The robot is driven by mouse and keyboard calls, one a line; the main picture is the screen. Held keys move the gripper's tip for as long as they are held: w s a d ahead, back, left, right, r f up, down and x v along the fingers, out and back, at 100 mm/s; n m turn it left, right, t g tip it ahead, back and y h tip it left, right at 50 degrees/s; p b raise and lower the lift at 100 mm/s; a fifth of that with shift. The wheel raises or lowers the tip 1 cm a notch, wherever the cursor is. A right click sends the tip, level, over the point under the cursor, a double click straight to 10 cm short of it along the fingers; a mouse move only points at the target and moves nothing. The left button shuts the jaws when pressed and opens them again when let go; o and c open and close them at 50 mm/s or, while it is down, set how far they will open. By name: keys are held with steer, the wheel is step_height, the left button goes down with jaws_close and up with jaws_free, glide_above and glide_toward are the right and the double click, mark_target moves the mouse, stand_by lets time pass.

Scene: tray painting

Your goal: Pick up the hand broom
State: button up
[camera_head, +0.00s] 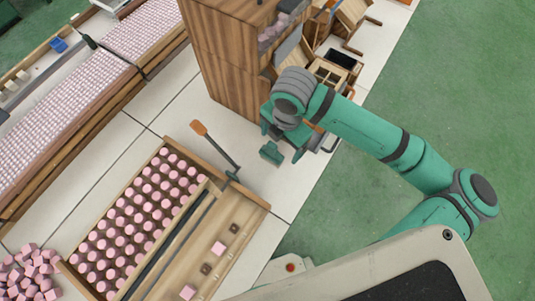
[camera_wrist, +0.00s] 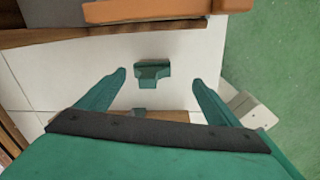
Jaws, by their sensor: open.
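A small teal, T-shaped block, which looks like the hand broom (camera_head: 271,153), stands on the white tabletop between the wooden tray and the cabinet. It also shows in the wrist view (camera_wrist: 152,73), centred between my fingers and apart from both. My gripper (camera_head: 283,136) is open and empty above the table beside the block. In the wrist view my gripper (camera_wrist: 158,78) has its two fingers spread wide. The block's underside is hidden.
A wooden tray (camera_head: 255,199) with rows of pink pieces lies at lower left. An orange-ended tool (camera_head: 200,128) with a dark shaft reaches to the tray's edge. A tall wooden cabinet (camera_head: 222,60) stands behind. Green floor (camera_head: 450,90) begins right of the table edge.

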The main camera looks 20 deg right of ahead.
mark_target(273, 147)
steer(key=shift+w+a+r+n+g, duration=0.15)
steer(key=shift+w+a+r+n, duration=0.05)
steer(key=shift+a+r+n, duration=0.4)
steer(key=shift+w+a+r+n+g, duration=0.15)
steer(key=shift+a+r+n, duration=0.2)
steer(key=shift+r, duration=0.3)
step_height(273, 147, down, 5)
steer(key=shift+r, duration=0.1)
steer(key=shift+w+f, duration=0.2)
steer(key=shift+f, duration=1.25)
steer(key=shift+w+f, duration=0.15)
steer(key=shift+f, duration=1.25)
steer(key=c, duration=1.3)
steer(key=shift+r, duration=0.15)
